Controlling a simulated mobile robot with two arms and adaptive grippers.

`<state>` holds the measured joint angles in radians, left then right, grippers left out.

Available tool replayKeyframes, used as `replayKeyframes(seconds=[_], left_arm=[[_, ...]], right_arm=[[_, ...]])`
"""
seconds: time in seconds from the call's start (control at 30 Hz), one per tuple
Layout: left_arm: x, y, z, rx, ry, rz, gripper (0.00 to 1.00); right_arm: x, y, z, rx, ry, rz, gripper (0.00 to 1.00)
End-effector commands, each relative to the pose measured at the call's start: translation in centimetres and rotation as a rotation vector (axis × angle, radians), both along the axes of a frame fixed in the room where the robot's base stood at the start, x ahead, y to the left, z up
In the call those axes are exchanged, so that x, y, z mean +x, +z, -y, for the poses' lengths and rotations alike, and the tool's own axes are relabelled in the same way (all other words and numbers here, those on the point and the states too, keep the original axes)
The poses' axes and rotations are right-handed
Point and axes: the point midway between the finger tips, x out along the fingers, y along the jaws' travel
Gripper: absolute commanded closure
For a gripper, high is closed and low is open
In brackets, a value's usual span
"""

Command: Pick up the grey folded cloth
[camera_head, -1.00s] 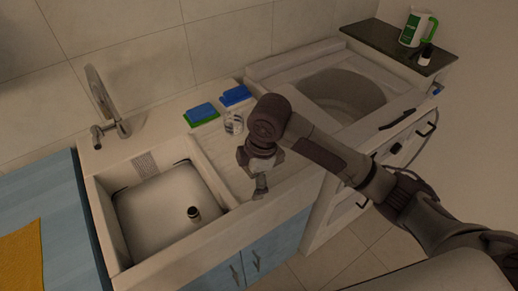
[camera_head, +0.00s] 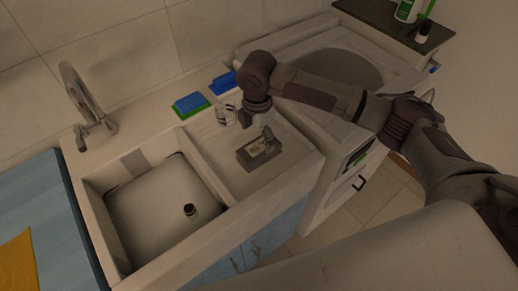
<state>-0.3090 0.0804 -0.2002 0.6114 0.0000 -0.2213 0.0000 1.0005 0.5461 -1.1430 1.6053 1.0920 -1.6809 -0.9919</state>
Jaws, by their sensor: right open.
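A small dark grey block-shaped item (camera_head: 246,160), which looks like the grey folded cloth, lies on the drainboard right of the sink. A pale patch shows on or just over its top. My right gripper (camera_head: 267,137) points down above its back part. The gripper looks small and dark, with its jaws apart. I see nothing held in it. I cannot tell whether the fingertips touch the grey item. My left gripper is out of view.
A clear glass (camera_head: 226,116) stands close left of my right gripper. Blue sponges (camera_head: 188,103) lie behind it near the wall. The sink basin (camera_head: 165,210) opens to the left. An orange cloth (camera_head: 17,265) lies on the blue counter (camera_head: 45,215).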

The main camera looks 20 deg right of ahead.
Motion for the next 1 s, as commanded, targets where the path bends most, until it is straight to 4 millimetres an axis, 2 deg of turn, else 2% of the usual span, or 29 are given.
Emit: replayKeyframes(seconds=[0.2,0.4,0.67,1.0], left_arm=[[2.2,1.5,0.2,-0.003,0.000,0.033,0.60],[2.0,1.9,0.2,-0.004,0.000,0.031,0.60],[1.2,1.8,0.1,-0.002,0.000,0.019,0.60],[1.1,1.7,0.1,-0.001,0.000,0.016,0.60]], right_arm=[[-0.2,-2.4,0.4,-0.003,-0.001,-0.005,0.04],[-0.2,-5.0,0.4,-0.002,0.000,-0.002,0.04],[-0.1,-5.3,0.4,-0.001,0.001,0.000,0.04],[-0.1,-5.2,0.4,-0.001,0.001,0.000,0.59]])
